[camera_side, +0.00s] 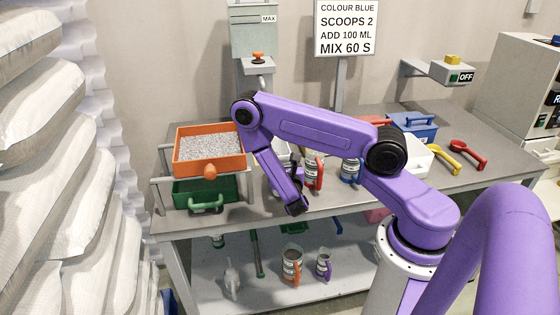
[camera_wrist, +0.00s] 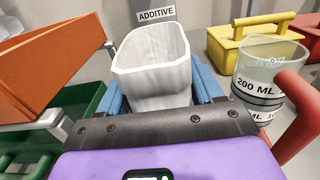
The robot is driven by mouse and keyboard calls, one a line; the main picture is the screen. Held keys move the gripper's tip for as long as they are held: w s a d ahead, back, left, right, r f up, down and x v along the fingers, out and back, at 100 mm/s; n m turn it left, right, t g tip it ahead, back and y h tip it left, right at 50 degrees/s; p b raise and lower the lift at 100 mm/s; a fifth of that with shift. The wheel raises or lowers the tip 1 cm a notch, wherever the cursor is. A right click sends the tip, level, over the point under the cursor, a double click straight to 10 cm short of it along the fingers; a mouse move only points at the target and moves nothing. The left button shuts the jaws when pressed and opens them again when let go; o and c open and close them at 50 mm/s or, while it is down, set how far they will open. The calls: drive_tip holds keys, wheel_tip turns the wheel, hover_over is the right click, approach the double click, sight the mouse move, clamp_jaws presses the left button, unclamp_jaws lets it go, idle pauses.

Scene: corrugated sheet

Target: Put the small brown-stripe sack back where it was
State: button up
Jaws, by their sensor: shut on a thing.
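I see no small brown-stripe sack in either view. Large pale sacks (camera_side: 62,150) are stacked at the left in the side view; no brown stripe shows on them. My gripper (camera_wrist: 160,88) shows in the wrist view with a blue finger on each side of a white open-topped tub (camera_wrist: 152,55), and it is shut on this tub. The tub stands upright, and its lower part is hidden by my gripper. In the side view my wrist (camera_side: 294,204) is over the front of the bench, and the fingers are hard to make out there.
An orange tray (camera_side: 239,164) of grey granules sits above a green drawer (camera_side: 177,198), left of my wrist. A measuring jug with a red handle (camera_wrist: 290,128) is close on the right in the wrist view, before a yellow box (camera_wrist: 226,50). Jugs (camera_side: 291,262) stand on the lower shelf.

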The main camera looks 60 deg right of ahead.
drive_tip(key=shift+f, duration=0.1)
drive_tip(key=o, duration=1.3)
drive_tip(key=shift+f, duration=0.1)
drive_tip(key=shift+c, duration=0.2)
